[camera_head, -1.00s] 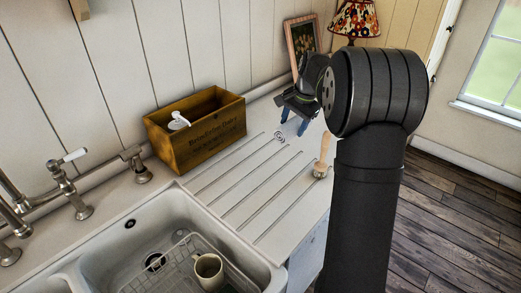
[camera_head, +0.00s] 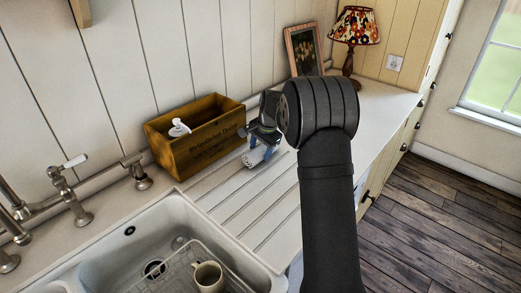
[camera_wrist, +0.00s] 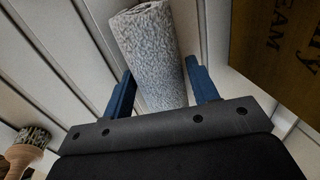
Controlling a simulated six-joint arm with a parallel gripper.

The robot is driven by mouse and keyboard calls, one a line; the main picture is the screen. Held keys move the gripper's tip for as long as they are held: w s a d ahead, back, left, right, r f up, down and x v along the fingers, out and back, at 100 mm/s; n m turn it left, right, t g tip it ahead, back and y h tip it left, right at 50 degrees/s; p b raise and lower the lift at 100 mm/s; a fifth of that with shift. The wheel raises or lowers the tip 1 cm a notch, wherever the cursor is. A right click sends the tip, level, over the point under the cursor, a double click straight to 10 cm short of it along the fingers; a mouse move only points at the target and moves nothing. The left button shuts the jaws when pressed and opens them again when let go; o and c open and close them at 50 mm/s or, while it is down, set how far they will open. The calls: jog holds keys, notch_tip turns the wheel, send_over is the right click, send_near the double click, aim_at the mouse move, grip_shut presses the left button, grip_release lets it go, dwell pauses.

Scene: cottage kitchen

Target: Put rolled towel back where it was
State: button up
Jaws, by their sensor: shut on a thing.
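The rolled towel (camera_wrist: 148,45) is a speckled blue-grey roll. In the wrist view it lies between the two blue fingers of my gripper (camera_wrist: 160,72), which is shut on it. In the head view the towel (camera_head: 254,159) shows as a small pale roll under my gripper (camera_head: 262,149). It is over the grooved drainboard (camera_head: 240,205), just right of the wooden crate. I cannot tell whether the towel touches the board. My arm hides part of the drainboard behind it.
The wooden crate (camera_head: 205,147) with a white pump bottle (camera_head: 179,128) stands close to my gripper's left. A sink (camera_head: 140,230) with a rack and mug (camera_head: 208,276) is in front. A brush (camera_wrist: 28,148) shows in the wrist view. A lamp (camera_head: 355,28) and picture frame (camera_head: 304,50) stand behind.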

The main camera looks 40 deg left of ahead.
aim_at(259, 146)
jog(key=shift+f, duration=0.2)
jog(key=o, duration=1.1)
jog(key=v, duration=1.2)
jog(key=shift+r, duration=0.15)
jog(key=x, duration=1.2)
jog(key=shift+a+v, duration=0.25)
jog(key=shift+v, duration=0.7)
jog(key=shift+a+v, duration=0.2)
jog(key=shift+v, duration=0.75)
